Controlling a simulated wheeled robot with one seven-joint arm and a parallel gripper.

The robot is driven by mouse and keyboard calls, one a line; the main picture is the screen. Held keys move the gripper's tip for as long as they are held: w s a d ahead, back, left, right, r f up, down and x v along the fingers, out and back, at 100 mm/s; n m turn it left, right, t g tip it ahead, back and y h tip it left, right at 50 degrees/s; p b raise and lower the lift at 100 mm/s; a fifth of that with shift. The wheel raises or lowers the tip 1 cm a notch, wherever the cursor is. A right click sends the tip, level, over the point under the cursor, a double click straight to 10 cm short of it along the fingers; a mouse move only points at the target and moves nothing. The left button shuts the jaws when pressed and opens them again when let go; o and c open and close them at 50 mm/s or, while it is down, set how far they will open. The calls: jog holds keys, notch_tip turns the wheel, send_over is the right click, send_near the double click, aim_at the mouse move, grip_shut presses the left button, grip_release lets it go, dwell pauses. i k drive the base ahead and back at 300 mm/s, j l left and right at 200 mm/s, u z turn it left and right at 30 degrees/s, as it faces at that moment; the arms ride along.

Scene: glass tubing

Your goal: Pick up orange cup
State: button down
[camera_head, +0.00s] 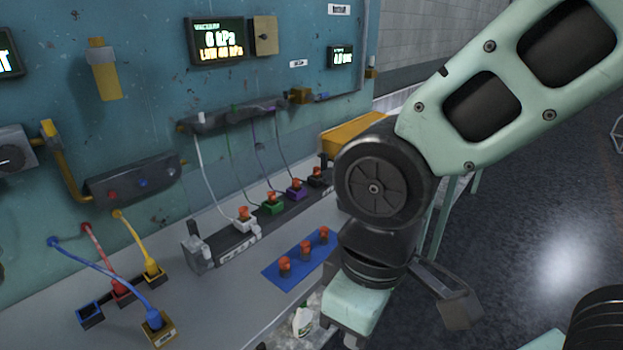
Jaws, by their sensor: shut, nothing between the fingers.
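Three small orange-topped, cup-like pieces with dark lower parts stand in a row on a blue mat (272,270): a near one (285,266), a middle one (305,249) and a far one (323,235). Which one is the orange cup I cannot tell. More orange tops sit in the white (244,217), green (271,201), purple (295,188) and black (317,176) holders behind. My gripper (340,331) is at the bottom edge, right of and in front of the mat. It is shut and empty, apart from the cups; its tips are partly out of frame.
A grey bench (225,290) runs along a blue panel wall (130,50). Coloured cables and sockets (160,328) occupy its near left. A dark rail (235,242) stands behind the mat. A white bottle (303,318) is below the front edge. A yellow box (355,134) is behind.

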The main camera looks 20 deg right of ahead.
aim_at(295, 182)
jog(key=i+l+u, duration=0.5)
jog(key=u, duration=0.2)
jog(key=i+l+u, duration=0.15)
jog(key=l+u, duration=0.6)
jog(key=l, duration=0.15)
jog(key=i, duration=0.05)
